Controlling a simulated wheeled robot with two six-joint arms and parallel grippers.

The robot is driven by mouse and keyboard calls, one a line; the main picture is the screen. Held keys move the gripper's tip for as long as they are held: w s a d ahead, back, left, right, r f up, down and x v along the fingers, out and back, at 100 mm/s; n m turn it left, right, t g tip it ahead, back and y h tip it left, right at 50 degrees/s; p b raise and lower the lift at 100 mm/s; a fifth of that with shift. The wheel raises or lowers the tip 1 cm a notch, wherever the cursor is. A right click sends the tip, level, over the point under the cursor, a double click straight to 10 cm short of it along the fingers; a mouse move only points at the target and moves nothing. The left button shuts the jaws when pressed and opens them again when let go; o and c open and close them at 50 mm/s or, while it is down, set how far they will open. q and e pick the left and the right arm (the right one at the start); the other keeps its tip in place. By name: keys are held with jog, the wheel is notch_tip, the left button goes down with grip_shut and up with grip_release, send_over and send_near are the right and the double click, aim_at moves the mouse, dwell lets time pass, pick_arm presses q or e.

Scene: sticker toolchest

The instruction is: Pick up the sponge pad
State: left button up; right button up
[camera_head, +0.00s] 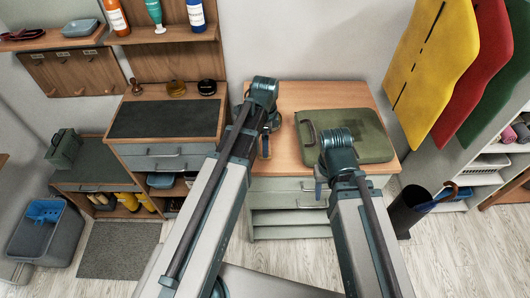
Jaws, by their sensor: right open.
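I cannot make out for certain which thing is the sponge pad. A small blue-grey rounded block (80,28) lies on the wall shelf at the upper left. Another blue-grey block (160,181) sits in the open compartment under the grey drawers. My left gripper (265,153) points down at the left edge of the wooden-topped chest, its jaws mostly hidden by my arm. My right gripper (319,190) is open, low at the chest's front edge, partly hidden behind my wrist. Both grippers are well to the right of the two blocks.
A green case (370,143) lies on the wooden-topped chest (290,97). Bottles (155,12) stand on the wall shelf. A black umbrella stand (407,210) is at the right, below hanging yellow, red and green sheets. A blue-grey bin (45,235) is at the lower left.

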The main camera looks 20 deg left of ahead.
pick_arm(q)
notch_tip(320, 180, down, 4)
jog(key=b, duration=0.2)
jog(key=shift+s+r+b, duration=0.1)
jog(key=shift+r+b, duration=0.05)
jog(key=shift+b, duration=0.15)
jog(key=shift+r, duration=0.1)
pick_arm(e)
notch_tip(320, 180, down, 4)
jog(key=shift+r, duration=0.25)
